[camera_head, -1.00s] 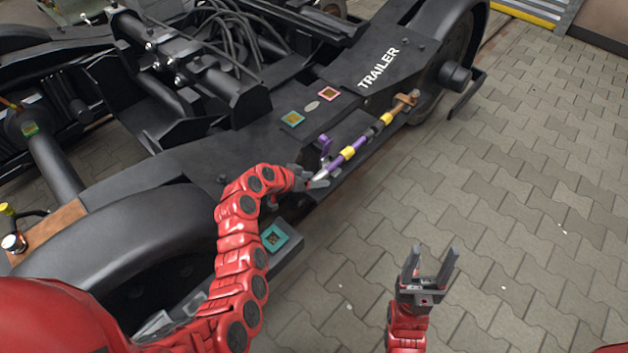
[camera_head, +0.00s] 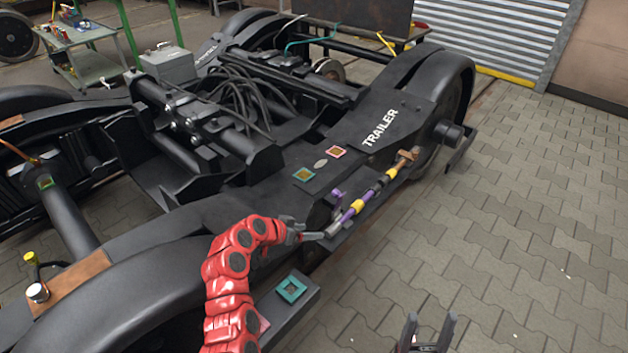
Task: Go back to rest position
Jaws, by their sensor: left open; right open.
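My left gripper (camera_head: 303,233) is at the side of the black bogie frame (camera_head: 240,205), close to the lower end of a purple, yellow and black rod (camera_head: 357,207). It is open, though its fingers are small and seen edge-on here. I cannot tell whether a finger touches the rod's end. My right gripper (camera_head: 428,330) shows only its upright grey fingers at the bottom edge, apart and with nothing between them, above the paving. The rest of my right arm is out of view.
A green cart (camera_head: 88,50) with tools stands at the back left. A shuttered door (camera_head: 490,35) is at the back. The paving (camera_head: 520,230) on the right is open.

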